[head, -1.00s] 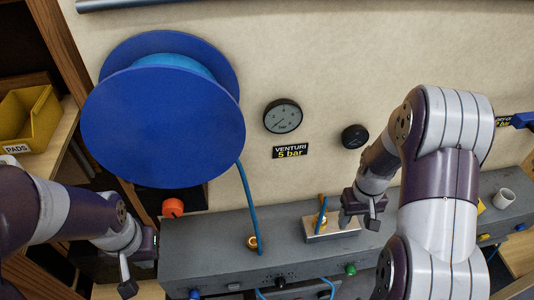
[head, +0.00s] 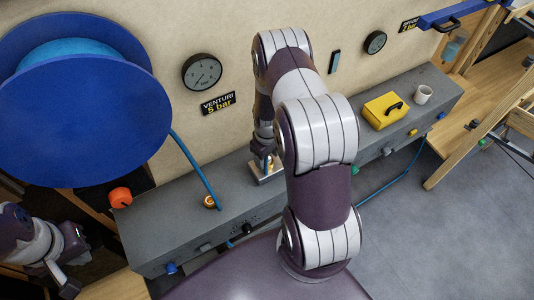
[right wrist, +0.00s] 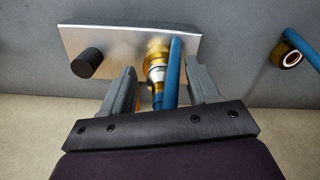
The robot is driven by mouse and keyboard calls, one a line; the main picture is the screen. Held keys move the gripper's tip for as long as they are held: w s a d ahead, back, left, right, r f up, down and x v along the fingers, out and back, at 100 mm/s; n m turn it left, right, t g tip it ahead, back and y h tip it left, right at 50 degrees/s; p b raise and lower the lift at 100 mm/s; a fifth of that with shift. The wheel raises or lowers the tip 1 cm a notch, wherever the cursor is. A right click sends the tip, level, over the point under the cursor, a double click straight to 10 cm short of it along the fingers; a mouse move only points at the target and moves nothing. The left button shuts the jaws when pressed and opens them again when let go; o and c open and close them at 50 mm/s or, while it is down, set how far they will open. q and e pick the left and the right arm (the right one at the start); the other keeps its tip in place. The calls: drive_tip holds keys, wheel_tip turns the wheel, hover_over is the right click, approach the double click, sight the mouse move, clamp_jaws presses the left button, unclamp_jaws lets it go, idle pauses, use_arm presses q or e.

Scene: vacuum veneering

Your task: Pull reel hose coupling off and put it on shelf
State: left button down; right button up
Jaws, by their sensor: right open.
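A brass coupling (right wrist: 156,65) with a blue hose piece (right wrist: 173,70) stands at the metal block (right wrist: 110,40) in the right wrist view. The block (head: 272,178) sits on the grey shelf (head: 160,220) in the head view. My right gripper (right wrist: 162,82) is open, its fingers on either side of the coupling and hose, with gaps visible. In the head view my right gripper (head: 266,150) is over the block, partly hidden by my arm. A second brass fitting (head: 209,201) is on the shelf beside the reel hose (head: 195,168). My left gripper (head: 62,270) is low at the left; its opening is unclear.
The large blue reel (head: 85,115) is on the wall at left. An orange knob (head: 120,197) is at the shelf's left end. A yellow box (head: 385,110) and a white mug (head: 423,94) stand on the right part of the shelf. Bare shelf lies between box and block.

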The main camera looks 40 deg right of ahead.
drive_tip(key=shift+s+f, duration=0.1)
drive_tip(key=shift+w+a, duration=0.1)
drive_tip(key=shift+w, duration=0.15)
drive_tip(key=c, duration=0.5)
clamp_jaws()
drive_tip(key=c, duration=0.6)
unclamp_jaws()
clamp_jaws()
drive_tip(key=shift+s+r+p, duration=0.1)
drive_tip(key=shift+r+p, duration=1.45)
drive_tip(key=shift+r, duration=0.4)
